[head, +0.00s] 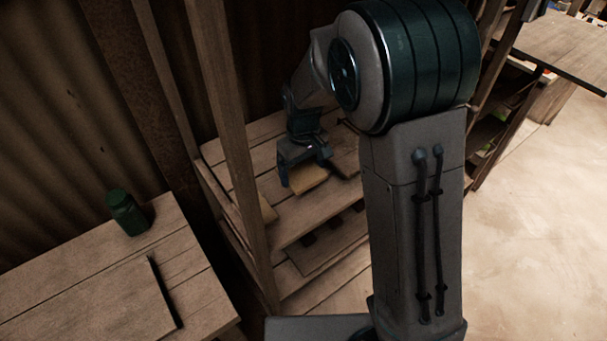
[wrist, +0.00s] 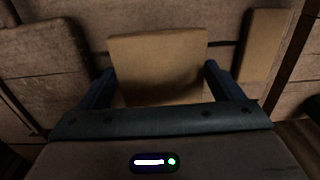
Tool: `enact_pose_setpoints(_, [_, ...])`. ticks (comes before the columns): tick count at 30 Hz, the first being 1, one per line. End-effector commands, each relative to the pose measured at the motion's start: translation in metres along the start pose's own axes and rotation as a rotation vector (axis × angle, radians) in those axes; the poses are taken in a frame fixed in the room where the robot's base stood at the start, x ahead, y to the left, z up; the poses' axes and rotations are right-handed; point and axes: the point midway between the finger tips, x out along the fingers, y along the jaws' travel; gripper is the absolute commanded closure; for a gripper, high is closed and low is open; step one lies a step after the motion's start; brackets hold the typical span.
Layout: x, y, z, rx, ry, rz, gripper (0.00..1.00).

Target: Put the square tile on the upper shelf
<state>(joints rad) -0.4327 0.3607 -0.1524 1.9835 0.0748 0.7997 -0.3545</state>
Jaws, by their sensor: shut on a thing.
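My gripper (head: 304,170) is shut on a square tan tile (head: 308,181) at the wooden shelf unit. In the wrist view, my gripper (wrist: 160,74) has one finger at each side edge of the square tile (wrist: 158,60), which lies flat over the planks. The tile is over the upper shelf (head: 292,224), close to its boards; I cannot tell whether it touches them. A second tan piece (head: 267,209) lies on the same shelf, partly hidden by a post; it shows at the right in the wrist view (wrist: 262,45), apart from the held tile.
A wooden post (head: 226,120) of the shelf unit stands left of my gripper. A lower shelf (head: 325,257) holds dark items. A table (head: 85,295) with a green canister (head: 126,212) and a flat board is at left. Open floor (head: 540,200) lies at right.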

Motion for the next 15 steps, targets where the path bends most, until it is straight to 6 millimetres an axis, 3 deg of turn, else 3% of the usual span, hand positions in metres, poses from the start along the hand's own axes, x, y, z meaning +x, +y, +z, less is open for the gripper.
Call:
enact_pose_setpoints(6, [0.029,-0.001,0.000,-0.001,-0.003,0.000,0.44])
enact_pose_setpoints(15, [0.032,-0.001,0.000,-0.002,-0.001,0.000,0.44])
